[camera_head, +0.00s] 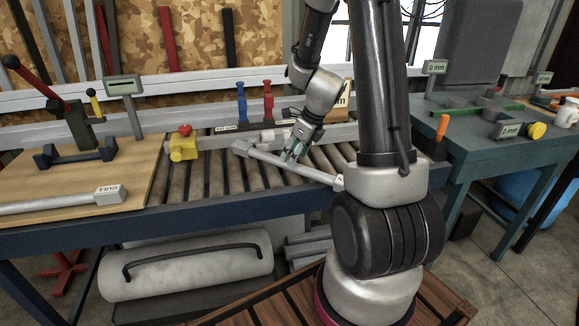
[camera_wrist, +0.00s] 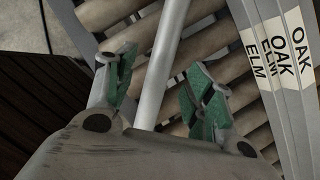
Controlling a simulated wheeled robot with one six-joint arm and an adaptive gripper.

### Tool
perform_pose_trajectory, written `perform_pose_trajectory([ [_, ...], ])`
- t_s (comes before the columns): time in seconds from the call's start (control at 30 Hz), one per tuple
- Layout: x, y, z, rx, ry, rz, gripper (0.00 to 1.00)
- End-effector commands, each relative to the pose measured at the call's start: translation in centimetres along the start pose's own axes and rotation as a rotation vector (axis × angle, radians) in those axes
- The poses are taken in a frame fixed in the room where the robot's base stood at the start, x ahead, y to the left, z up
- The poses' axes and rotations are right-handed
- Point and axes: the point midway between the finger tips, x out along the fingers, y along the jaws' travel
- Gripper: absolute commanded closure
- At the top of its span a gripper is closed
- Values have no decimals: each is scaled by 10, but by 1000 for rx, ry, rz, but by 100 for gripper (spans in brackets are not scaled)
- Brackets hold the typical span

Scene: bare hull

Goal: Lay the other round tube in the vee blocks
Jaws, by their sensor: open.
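A light grey tube (camera_head: 285,165) with end pieces lies slantwise on the roller conveyor. My gripper (camera_head: 295,150) is just over its middle. In the wrist view the tube (camera_wrist: 163,65) runs between the two green-padded fingers of my gripper (camera_wrist: 160,92), which are apart, with a gap on each side. Another grey tube (camera_head: 50,204), its end labelled GULL, lies at the front of the wooden board on the left. A dark blue piece with two raised ends (camera_head: 76,153), which looks like the vee blocks, stands empty behind it on the board.
Labelled grey bars (camera_wrist: 268,70) reading OAK and ELM lie beside the tube. A yellow block with a red knob (camera_head: 184,146) and blue and red clamps (camera_head: 242,102) stand along the conveyor (camera_head: 215,175).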

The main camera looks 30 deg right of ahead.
Motion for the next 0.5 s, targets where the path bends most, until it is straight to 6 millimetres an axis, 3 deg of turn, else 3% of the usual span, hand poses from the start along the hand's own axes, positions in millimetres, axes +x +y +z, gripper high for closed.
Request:
perform_pose_trajectory([
  [0.2,34,-1,-1,-2,2,2,47],
  [0.5,41,-1,-1,-4,0,0,47],
])
